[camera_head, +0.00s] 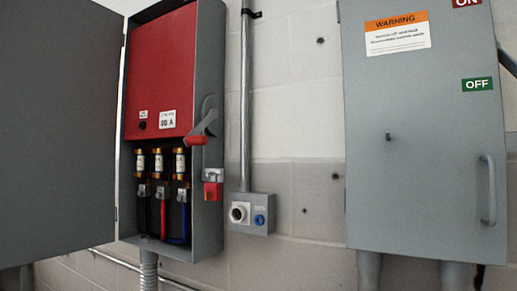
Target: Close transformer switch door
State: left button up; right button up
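The transformer switch box (208,200) is a grey metal cabinet on the wall, left of the middle. Its door (55,130) stands wide open and fills the left side of the view. Inside are a red panel (160,75) with a white label and three fuses (158,162) with black, red and blue wires below. A lever with a red grip (197,141) sits on the right side of the box, above a red and grey latch part (212,188). Neither of my grippers shows in the head view.
A larger grey cabinet (420,140) with a warning label, an OFF sign and a handle (488,190) is on the right, shut. A small outlet box (251,213) hangs under a vertical conduit (245,100) between the cabinets. A flexible conduit (148,270) runs below the open box.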

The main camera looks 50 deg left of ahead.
aim_at(60, 60)
jog(key=u, duration=2.25)
jog(key=i+l, duration=0.3)
jog(key=i, duration=0.2)
